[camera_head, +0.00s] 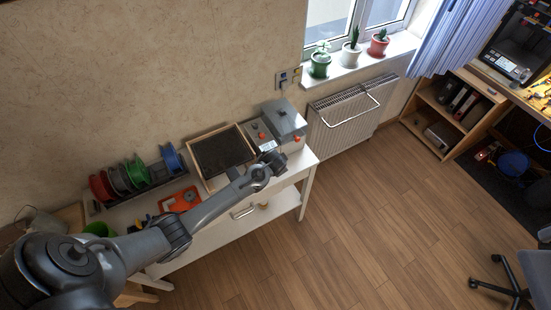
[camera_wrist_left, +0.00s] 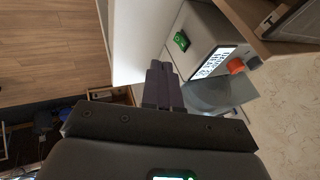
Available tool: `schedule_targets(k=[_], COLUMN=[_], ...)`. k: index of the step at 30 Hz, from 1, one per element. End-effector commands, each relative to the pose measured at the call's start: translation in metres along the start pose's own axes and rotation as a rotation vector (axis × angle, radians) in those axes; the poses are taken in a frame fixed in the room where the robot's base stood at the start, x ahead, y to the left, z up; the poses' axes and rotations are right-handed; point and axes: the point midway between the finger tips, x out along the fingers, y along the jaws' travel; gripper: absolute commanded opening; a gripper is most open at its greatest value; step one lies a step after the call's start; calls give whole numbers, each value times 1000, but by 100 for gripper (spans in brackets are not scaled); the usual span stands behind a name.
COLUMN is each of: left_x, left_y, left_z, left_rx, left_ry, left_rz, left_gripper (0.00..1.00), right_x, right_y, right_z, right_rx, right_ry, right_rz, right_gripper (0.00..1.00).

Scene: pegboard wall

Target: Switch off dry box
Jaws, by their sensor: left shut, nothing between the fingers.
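The dry box (camera_head: 283,117) is a grey-white box with a grey lid, standing at the right end of the white table against the wall. In the left wrist view its pale side (camera_wrist_left: 202,27) carries a green switch (camera_wrist_left: 181,40). A lit screen (camera_wrist_left: 213,62) and an orange knob (camera_wrist_left: 236,66) are on the adjoining face. My left gripper (camera_head: 281,157) is at the front of the box in the head view. In the left wrist view its fingers (camera_wrist_left: 160,70) are shut and empty, pointing near the green switch and apart from it. My right gripper is not in view.
A wooden-framed dark tray (camera_head: 222,150) stands left of the box. Further left are a spool rack (camera_head: 135,178) and an orange item (camera_head: 180,199). A radiator (camera_head: 345,118) is right of the table. The wooden floor (camera_head: 370,220) in front is clear.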

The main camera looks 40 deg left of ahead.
Motion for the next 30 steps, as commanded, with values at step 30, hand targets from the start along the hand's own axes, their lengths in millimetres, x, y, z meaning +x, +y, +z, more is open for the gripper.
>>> schedule_targets(k=[30], left_x=[-71], left_y=[-7], left_z=[0], left_rx=[-1], left_ry=[-1], left_rz=[-1], left_gripper=[0], right_x=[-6], right_y=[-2], right_z=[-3], right_rx=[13], right_ry=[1], right_rz=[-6], right_gripper=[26])
